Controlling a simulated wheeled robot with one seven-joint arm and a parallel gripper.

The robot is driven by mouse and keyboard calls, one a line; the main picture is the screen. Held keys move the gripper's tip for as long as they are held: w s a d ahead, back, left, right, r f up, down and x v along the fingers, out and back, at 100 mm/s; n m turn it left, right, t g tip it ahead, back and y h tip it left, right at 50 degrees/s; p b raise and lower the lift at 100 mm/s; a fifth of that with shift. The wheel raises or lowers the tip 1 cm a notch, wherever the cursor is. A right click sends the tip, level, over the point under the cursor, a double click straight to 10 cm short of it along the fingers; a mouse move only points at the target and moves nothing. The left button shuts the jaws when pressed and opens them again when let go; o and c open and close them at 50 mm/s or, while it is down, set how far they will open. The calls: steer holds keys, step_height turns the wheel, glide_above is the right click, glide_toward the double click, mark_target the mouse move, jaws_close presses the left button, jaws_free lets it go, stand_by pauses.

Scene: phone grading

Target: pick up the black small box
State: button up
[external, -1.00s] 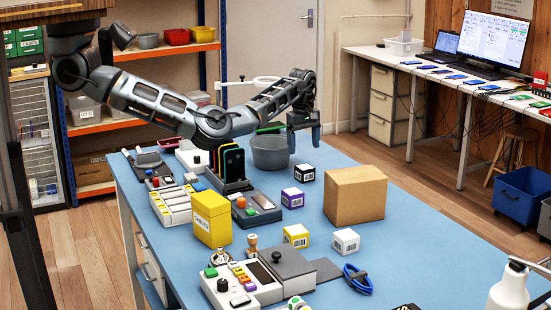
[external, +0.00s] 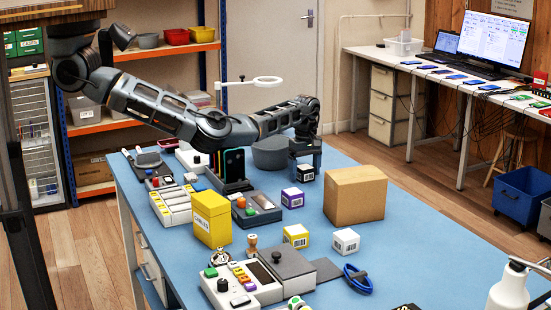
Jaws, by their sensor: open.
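The black small box (external: 305,175) stands on the blue table with a white barcode label on its front. My gripper (external: 305,169) points straight down over it, with its jaws open. The fingers reach down at the left and right of the box. The upper part of the box is hidden by the gripper, and I cannot tell whether the fingers touch it.
A grey bin (external: 270,153) stands just left of my gripper. A purple small box (external: 292,198) is in front, and a large cardboard box (external: 354,196) is close at the right. Yellow (external: 296,236) and white (external: 346,241) small boxes stand nearer the camera.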

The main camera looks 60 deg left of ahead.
steer(key=c, duration=1.1)
